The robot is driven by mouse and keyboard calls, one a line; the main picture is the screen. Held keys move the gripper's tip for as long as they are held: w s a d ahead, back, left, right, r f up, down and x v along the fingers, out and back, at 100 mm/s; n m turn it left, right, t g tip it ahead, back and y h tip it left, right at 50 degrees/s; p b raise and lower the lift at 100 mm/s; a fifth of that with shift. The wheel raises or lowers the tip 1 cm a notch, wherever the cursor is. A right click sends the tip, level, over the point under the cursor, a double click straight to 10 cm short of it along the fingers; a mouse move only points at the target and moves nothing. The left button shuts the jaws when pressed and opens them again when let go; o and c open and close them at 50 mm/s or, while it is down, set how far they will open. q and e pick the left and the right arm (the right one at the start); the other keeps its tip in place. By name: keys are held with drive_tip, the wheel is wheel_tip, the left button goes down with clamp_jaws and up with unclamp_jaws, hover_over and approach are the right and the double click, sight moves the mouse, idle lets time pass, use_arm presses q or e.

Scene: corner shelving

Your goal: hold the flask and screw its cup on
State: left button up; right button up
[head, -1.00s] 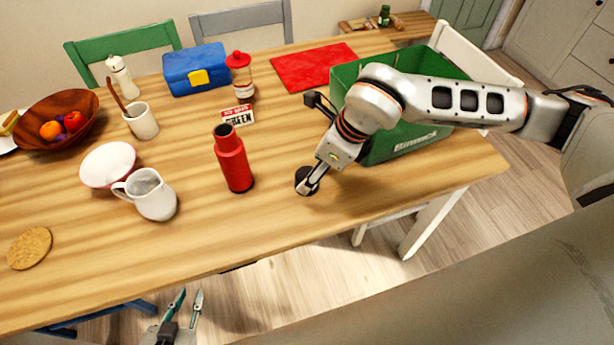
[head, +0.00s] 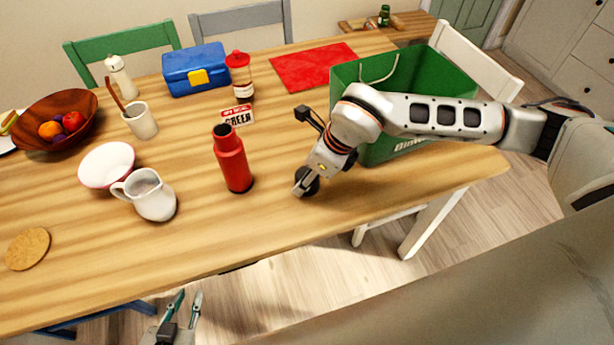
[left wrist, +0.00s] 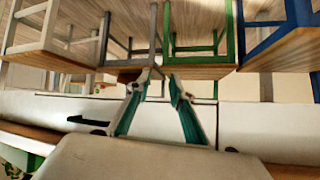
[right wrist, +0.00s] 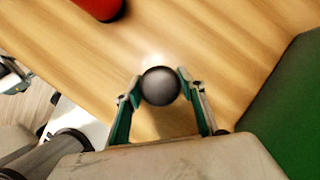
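The red flask (head: 232,161) stands upright on the table, its dark neck uncovered. Its red lower end (right wrist: 100,6) shows at the top of the right wrist view. The dark round cup (head: 312,184) is to the right of the flask, apart from it. My right gripper (head: 303,184) is at the cup. In the right wrist view the cup (right wrist: 160,86) sits between the fingertips, which appear to touch both sides. Whether it touches the table is unclear. My left gripper (head: 184,304) is open and empty, low in front of the table; its parted fingers (left wrist: 160,78) show in the left wrist view.
A white jug (head: 152,196) and bowl (head: 107,165) are left of the flask. A small sign (head: 238,115), a red-capped bottle (head: 240,80) and a blue box (head: 196,70) stand behind.

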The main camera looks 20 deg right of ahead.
drive_tip(key=c, duration=0.3)
wheel_tip(320, 180, up, 20)
drive_tip(key=p, duration=0.1)
idle(0.5)
idle(0.3)
